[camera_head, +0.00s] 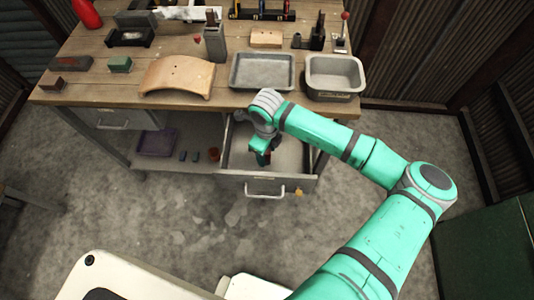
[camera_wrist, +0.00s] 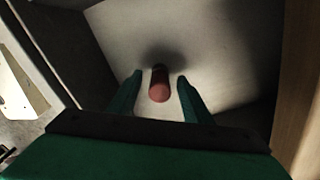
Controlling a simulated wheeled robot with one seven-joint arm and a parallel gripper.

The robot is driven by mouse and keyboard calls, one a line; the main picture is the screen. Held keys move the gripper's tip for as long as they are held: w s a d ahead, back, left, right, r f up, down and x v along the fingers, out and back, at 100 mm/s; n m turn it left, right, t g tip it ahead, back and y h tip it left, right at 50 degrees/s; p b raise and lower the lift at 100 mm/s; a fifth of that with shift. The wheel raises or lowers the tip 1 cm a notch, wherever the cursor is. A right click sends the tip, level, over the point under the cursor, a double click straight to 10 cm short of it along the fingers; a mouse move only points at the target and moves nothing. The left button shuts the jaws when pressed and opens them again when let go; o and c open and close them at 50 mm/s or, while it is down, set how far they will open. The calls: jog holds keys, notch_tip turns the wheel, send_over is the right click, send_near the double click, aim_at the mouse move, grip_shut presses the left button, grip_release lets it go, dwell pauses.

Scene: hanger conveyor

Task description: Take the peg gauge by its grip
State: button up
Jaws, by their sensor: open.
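The peg gauge (camera_wrist: 159,94) shows in the wrist view as a reddish-brown, round-ended piece, with a darker part behind it. It is inside the open drawer (camera_head: 242,184), over a pale drawer floor. My gripper (camera_wrist: 160,78) is open, with one green finger on each side of the piece. Visible gaps remain between the fingers and the piece. In the head view my gripper (camera_head: 262,153) reaches down into the drawer, and my arm and gripper mostly hide the gauge there.
The drawer walls (camera_wrist: 90,35) stand close around my gripper. Above is the workbench (camera_head: 222,98), with a grey tray (camera_head: 262,71), a deeper grey bin (camera_head: 334,76) and a curved wooden piece (camera_head: 177,76). A purple bin (camera_head: 157,142) sits on the lower shelf.

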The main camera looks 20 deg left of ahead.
jog(key=shift+f, duration=0.25)
jog(key=c, duration=1.1)
notch_tip(320, 180, up, 10)
jog(key=shift+r, duration=0.1)
